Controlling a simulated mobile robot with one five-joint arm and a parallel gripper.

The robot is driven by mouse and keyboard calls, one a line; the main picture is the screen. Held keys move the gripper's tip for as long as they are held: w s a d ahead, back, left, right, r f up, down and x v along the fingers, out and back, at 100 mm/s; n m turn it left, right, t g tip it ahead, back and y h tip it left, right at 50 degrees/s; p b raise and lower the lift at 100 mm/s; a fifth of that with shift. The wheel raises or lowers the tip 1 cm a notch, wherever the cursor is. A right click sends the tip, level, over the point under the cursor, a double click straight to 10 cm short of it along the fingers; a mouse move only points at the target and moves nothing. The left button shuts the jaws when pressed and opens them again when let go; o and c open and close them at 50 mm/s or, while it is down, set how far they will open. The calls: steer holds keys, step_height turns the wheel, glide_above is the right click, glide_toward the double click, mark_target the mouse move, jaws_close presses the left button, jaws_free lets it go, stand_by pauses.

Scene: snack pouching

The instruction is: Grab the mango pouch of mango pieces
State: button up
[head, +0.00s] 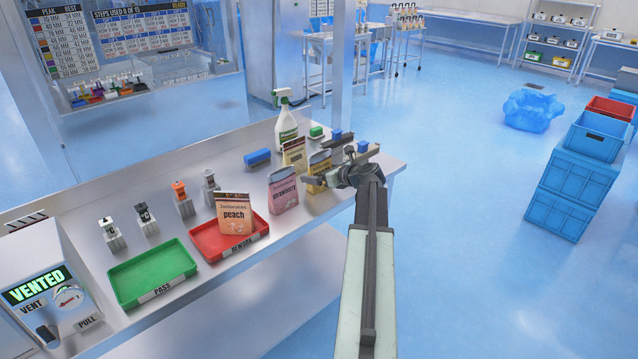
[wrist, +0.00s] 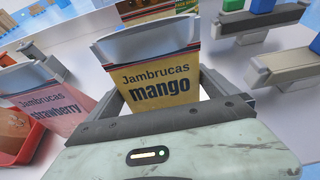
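The yellow mango pouch (wrist: 155,80) stands upright straight ahead in the wrist view, its label facing me. In the head view the mango pouch (head: 318,163) stands near the right end of the bench, partly hidden by my gripper. My gripper (head: 343,172) is open at the pouch. In the wrist view my gripper (wrist: 160,88) has one finger towards each side of the pouch; I cannot tell whether either touches it. The fingers are spread wide.
A pink strawberry pouch (head: 283,188) stands close on the left. Another yellowish pouch (head: 294,153) and a spray bottle (head: 286,125) stand behind. A peach pouch (head: 235,213) stands in the red tray (head: 203,241). A green tray (head: 127,275) lies farther left.

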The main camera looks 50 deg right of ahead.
steer(key=c, duration=0.8)
steer(key=shift+r, duration=0.15)
steer(key=shift+c, duration=0.2)
